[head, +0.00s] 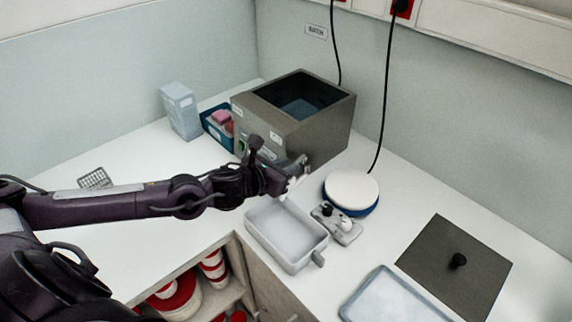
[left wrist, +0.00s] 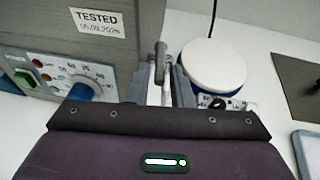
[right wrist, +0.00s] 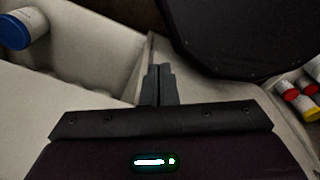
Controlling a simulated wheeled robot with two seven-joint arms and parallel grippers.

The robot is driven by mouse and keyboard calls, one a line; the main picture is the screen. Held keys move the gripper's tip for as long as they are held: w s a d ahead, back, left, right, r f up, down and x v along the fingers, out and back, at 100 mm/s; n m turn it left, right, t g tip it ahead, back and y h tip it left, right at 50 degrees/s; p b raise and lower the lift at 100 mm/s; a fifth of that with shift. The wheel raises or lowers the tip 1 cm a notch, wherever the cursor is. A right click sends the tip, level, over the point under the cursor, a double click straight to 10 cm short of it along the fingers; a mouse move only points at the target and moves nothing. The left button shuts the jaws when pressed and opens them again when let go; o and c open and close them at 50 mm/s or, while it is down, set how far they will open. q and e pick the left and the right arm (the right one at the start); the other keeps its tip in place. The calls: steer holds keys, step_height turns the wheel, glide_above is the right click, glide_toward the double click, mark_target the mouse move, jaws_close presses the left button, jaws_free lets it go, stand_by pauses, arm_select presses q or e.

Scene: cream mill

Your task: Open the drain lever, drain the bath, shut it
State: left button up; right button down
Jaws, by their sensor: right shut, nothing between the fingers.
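The bath (head: 325,136) is a grey open-topped box at the back, with dark bluish liquid low inside. In the left wrist view its front (left wrist: 55,45) shows a dial and a "TESTED" label. The drain lever (left wrist: 160,52) is a small grey handle standing upright by a pale pipe. My left gripper (head: 294,177) is at the bath's near right side; in the left wrist view its fingers (left wrist: 161,86) are apart, with the lever and pipe between them. I cannot tell whether they touch. A pale tray (head: 259,234) stands below the gripper. My right gripper (right wrist: 158,85) is shut and empty.
A round blue-and-white device (head: 351,188) and a small two-knob unit (head: 336,224) stand right of the gripper. A dark lid (head: 435,255) and a shallow tray (head: 385,305) lie further right. A blue bin (head: 211,130) and a carton (head: 180,112) stand left of the bath.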

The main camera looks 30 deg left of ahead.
arm_select(q)
jaws_close()
